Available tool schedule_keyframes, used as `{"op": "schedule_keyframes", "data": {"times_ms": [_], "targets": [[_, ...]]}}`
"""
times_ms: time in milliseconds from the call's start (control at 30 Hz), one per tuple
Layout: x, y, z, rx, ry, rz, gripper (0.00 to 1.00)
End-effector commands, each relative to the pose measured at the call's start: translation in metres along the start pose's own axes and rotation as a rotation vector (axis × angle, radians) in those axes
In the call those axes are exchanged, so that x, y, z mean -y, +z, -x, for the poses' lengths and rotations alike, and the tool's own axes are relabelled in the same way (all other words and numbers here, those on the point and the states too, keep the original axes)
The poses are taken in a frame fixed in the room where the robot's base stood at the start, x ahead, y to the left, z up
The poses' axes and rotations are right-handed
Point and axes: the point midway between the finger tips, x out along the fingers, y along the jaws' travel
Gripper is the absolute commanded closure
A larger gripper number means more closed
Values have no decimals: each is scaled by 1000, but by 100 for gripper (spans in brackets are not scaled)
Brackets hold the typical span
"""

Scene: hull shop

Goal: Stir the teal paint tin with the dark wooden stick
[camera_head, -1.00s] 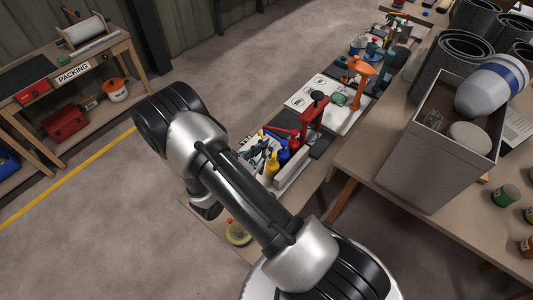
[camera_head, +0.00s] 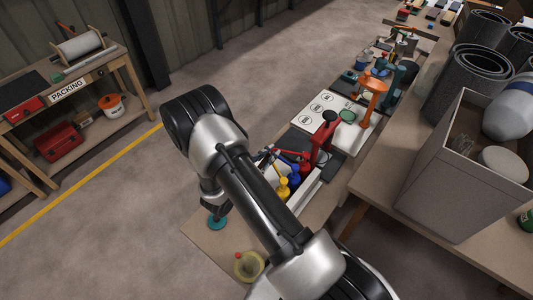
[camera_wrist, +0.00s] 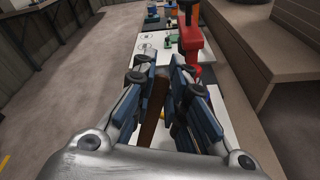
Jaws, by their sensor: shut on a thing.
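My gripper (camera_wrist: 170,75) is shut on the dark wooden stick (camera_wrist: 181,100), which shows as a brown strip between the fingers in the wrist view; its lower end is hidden. A small round teal thing (camera_head: 217,222), perhaps the teal paint tin, is on the bench at the lower left of the arm in the head view. I cannot make out its opening. No teal tin is clear under the gripper in the wrist view.
A red press-like tool (camera_head: 322,135), also in the wrist view (camera_wrist: 191,40), stands close by on the bench. A yellowish ring (camera_head: 248,266) lies near the front. A large grey bin (camera_head: 455,190) stands on the right table.

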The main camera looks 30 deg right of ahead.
Motion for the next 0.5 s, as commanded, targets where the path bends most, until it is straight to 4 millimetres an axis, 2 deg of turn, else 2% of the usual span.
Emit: {"op": "schedule_keyframes", "data": {"times_ms": [400, 500], "targets": [[25, -22, -14, 0, 0, 2, 96], [24, -31, -14, 0, 2, 0, 96]]}}
